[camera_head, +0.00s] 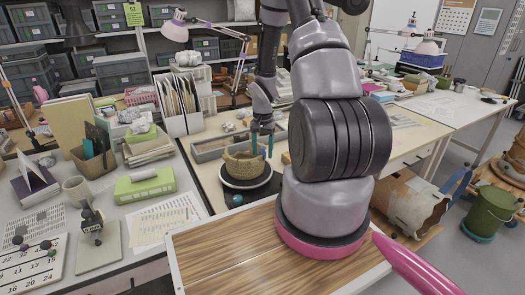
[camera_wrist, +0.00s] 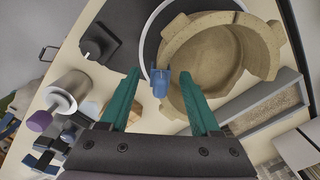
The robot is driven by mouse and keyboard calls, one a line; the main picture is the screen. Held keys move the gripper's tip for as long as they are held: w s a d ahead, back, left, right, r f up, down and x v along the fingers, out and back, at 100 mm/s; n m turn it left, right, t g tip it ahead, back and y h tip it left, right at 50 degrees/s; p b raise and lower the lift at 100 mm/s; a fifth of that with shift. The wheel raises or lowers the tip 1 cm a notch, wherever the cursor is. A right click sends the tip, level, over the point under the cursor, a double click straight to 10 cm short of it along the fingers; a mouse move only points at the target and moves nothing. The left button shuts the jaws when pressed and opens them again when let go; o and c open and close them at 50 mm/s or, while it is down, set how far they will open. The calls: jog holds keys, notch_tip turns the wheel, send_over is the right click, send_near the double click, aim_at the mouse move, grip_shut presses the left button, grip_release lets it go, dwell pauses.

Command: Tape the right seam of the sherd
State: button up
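The sherd vessel (camera_head: 244,161), tan with a broken, uneven rim, sits on a round black stand (camera_head: 232,184). In the wrist view, its open bowl (camera_wrist: 205,55) fills the upper right, with stepped broken edges. My gripper (camera_head: 262,143) is above the vessel's right side in the head view. In the wrist view, my gripper (camera_wrist: 160,72) has its two teal fingers well apart. A small blue piece (camera_wrist: 160,84) shows between the fingertips by the vessel's edge, with gaps to both fingers. I cannot tell whether it touches the vessel. I cannot make out any tape or the right seam.
A grey compartment tray (camera_wrist: 262,104) lies beside the vessel. A dark square block with a knob (camera_wrist: 98,42), a white cylinder with a purple end (camera_wrist: 66,90) and dark blue parts (camera_wrist: 50,150) are on the left. A teal ball (camera_head: 237,199) lies before the stand.

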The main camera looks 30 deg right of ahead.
notch_tip(320, 180, up, 11)
jog(key=shift+f, duration=0.1)
dwell(0.5)
jog(key=shift+r, duration=0.25)
jog(key=s+a+r+n+t, duration=0.1)
jog(key=s+a+r+t, duration=0.15)
jog(key=r, duration=0.75)
jog(key=s+a+r+n+t, duration=0.1)
jog(key=s+a+r, duration=0.15)
jog(key=r, duration=0.65)
jog(key=s+a+r+n+t+y, duration=0.1)
jog(key=s+a+r, duration=0.3)
jog(key=s+r, duration=0.2)
jog(key=s+a+r+n+t, duration=0.2)
jog(key=s+a+r, duration=0.2)
jog(key=s+r, duration=0.3)
jog(key=shift+s+a+r+y, duration=0.15)
jog(key=shift+s+y, duration=0.25)
jog(key=shift+s, duration=0.4)
